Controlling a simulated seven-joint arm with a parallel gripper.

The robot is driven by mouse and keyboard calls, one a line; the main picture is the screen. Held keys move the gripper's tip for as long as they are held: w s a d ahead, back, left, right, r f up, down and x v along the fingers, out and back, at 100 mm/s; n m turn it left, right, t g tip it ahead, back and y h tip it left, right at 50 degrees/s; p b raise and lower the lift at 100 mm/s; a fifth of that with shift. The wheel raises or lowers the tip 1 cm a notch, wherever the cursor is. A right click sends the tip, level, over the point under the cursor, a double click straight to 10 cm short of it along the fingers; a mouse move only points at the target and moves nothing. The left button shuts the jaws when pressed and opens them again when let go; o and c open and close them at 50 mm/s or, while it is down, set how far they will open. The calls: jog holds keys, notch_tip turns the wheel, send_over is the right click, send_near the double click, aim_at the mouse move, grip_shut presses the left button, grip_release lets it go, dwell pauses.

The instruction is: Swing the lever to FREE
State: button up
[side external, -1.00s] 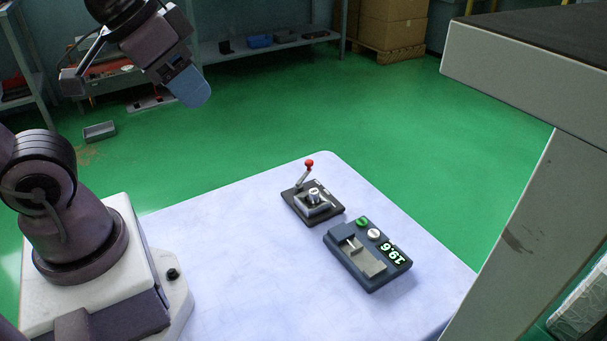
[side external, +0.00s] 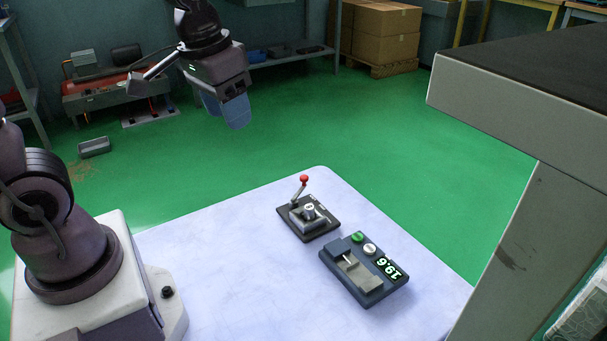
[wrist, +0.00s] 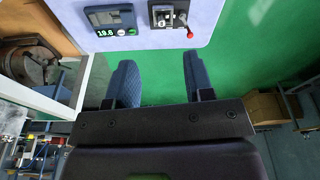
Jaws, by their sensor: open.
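The lever (side external: 299,190) is a thin grey rod with a red ball knob, rising from a dark base plate (side external: 325,231) on the white cart top. In the side view it leans up from the left part of the plate. The lever knob (wrist: 190,33) also shows at the top of the wrist view, at the plate's lower right. The labels on the plate are too small to read. My gripper (side external: 226,113) is high above the far side of the cart, well apart from the lever. Its blue fingers are spread with nothing between them in the wrist view (wrist: 156,82).
The cart top (side external: 230,260) is otherwise clear. A grey bench (side external: 520,105) stands at the right. Cardboard boxes (side external: 385,35) are at the back.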

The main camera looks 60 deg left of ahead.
jog(key=w+a+f+n+g, duration=0.25)
jog(key=w+a+f, duration=0.2)
jog(key=w, duration=0.35)
jog(key=n, duration=0.8)
send_over(304, 176)
notch_tip(304, 176, down, 8)
jog(key=f, duration=0.1)
notch_tip(304, 176, down, 12)
jog(key=shift+d+f, duration=0.1)
grip_shut()
